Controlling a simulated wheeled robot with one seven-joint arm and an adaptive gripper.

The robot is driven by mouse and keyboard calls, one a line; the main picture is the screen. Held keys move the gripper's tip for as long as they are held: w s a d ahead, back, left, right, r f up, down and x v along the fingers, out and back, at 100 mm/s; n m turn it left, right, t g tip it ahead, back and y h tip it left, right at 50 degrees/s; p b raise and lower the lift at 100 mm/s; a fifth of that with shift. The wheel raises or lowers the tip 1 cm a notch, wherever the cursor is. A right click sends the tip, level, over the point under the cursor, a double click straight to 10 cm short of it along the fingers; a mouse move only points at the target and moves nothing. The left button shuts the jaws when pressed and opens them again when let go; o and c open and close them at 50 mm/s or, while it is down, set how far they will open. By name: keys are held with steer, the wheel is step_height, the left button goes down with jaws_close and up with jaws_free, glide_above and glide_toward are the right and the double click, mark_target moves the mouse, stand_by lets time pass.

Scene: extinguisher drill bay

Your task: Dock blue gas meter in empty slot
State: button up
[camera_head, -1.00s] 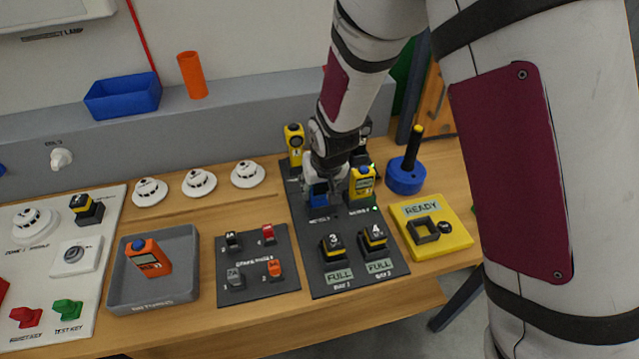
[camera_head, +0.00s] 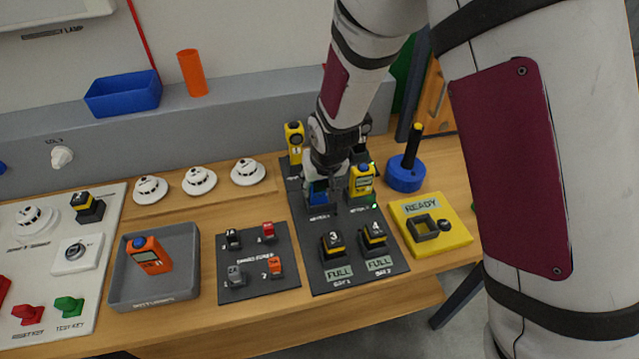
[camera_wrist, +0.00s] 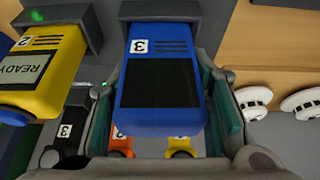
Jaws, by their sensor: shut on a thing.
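The blue gas meter (camera_wrist: 160,75) has a dark screen and a white label 3. It fills the middle of the wrist view between the teal finger pads of my gripper (camera_wrist: 165,125), which is shut on it. In the wrist view its top end meets a dark dock slot (camera_wrist: 160,10); I cannot tell whether it is fully seated. In the head view the blue meter (camera_head: 318,193) shows only partly below my gripper (camera_head: 322,180), at the left dock of the dark board. A yellow meter (camera_head: 361,180) stands in the dock to its right.
Another yellow device (camera_head: 294,143) stands close behind my gripper. Batteries 3 (camera_head: 333,246) and 4 (camera_head: 373,237) sit in front on the board (camera_head: 325,282). A grey tray (camera_head: 190,285) holds an orange meter (camera_head: 149,255). A yellow READY block (camera_head: 455,240) is at right.

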steer(key=shift+r+p, duration=0.85)
steer(key=shift+r, duration=1.3)
